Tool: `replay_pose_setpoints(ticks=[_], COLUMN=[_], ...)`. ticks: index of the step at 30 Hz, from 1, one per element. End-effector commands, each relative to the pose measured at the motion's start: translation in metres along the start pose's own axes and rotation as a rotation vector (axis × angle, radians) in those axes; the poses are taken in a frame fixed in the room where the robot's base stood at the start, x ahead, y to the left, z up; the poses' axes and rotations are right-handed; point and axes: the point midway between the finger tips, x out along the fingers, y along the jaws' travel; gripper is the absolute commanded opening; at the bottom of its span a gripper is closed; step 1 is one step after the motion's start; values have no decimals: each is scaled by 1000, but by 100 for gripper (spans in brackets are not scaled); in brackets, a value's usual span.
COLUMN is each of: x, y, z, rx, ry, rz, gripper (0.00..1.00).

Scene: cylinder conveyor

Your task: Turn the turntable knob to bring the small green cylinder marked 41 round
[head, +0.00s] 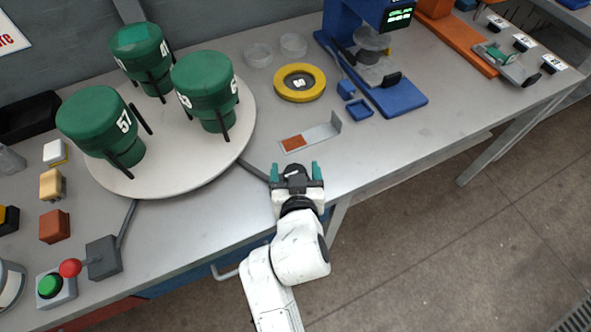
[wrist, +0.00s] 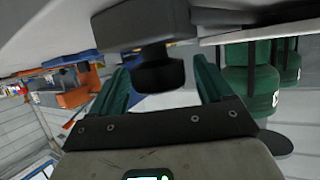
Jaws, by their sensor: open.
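The pale round turntable (head: 185,170) carries three green cylinders. The back one (head: 140,45) shows a partly hidden number that begins with 4. The front left one (head: 98,122) is marked 57. The right one (head: 205,85) has numbers turned partly away. I cannot make out a full 41 on any of them. A grey bar (head: 254,171) runs from the turntable's edge toward my gripper (head: 297,173). The black knob (wrist: 160,72) stands between my gripper's open green fingers (wrist: 162,88) in the wrist view, with gaps visible on both sides.
Coloured blocks (head: 53,185) stand left of the turntable. A yellow ring (head: 299,83), an orange-marked plate (head: 310,136) and a blue machine (head: 375,60) lie to the right. The table's front edge (head: 400,168) is close.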

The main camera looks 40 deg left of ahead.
Motion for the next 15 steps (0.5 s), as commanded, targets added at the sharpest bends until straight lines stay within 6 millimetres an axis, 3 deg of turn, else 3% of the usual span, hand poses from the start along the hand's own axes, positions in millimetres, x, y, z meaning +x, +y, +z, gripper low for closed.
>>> replay_pose_setpoints(ticks=[4,15], x=[0,0], y=[0,0], z=[0,0], rx=[0,0], ry=[0,0], rz=[0,0], gripper=[79,44])
